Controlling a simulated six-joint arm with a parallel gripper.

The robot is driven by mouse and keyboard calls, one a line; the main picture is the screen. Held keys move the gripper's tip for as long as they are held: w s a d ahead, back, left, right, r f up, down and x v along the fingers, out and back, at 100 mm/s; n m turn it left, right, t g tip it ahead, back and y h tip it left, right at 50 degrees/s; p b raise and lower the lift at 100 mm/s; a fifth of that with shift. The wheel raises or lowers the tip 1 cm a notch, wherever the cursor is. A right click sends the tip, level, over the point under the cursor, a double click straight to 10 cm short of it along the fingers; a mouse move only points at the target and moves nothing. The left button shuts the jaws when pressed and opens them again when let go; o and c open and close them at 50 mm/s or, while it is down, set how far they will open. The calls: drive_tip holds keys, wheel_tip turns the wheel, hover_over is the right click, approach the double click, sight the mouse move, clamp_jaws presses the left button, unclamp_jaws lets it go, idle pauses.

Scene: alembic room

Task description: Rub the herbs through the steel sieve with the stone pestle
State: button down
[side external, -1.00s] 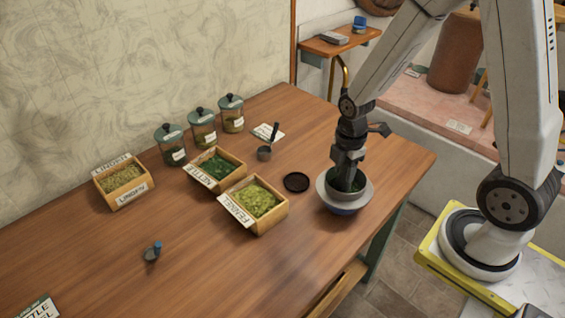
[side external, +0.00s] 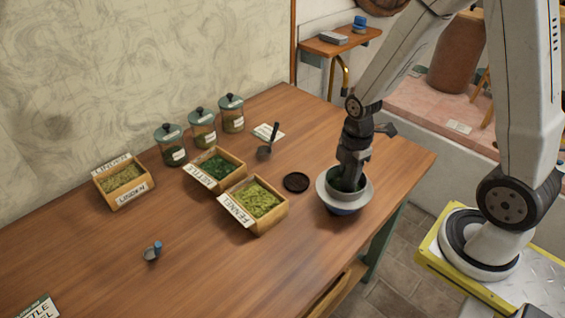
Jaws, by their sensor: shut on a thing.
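The steel sieve (side external: 329,193) sits on a blue-rimmed bowl (side external: 346,209) near the right edge of the wooden table. My gripper (side external: 348,184) points down into the sieve, its fingertips below the rim. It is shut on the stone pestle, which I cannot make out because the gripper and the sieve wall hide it. Some green shows inside the sieve around the gripper, but I cannot tell how much herb is there.
A dark round disc (side external: 296,182) lies left of the sieve. Wooden boxes of fennel (side external: 258,200), nettle (side external: 217,167) and linden (side external: 123,182) stand further left. Lidded jars (side external: 203,127) stand behind, with a metal scoop (side external: 265,152) nearby. The front table is mostly clear.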

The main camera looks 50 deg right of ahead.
drive_tip(key=shift+d, duration=0.45)
drive_tip(key=shift+s, duration=0.1)
drive_tip(key=shift+w+a, duration=1)
drive_tip(key=shift+a, duration=0.1)
drive_tip(key=shift+s, duration=0.1)
drive_tip(key=shift+s+d, duration=0.15)
drive_tip(key=shift+s, duration=0.55)
drive_tip(key=shift+s+d, duration=0.1)
drive_tip(key=shift+s, duration=0.6)
drive_tip(key=shift+w+d, duration=0.1)
drive_tip(key=shift+w, duration=0.05)
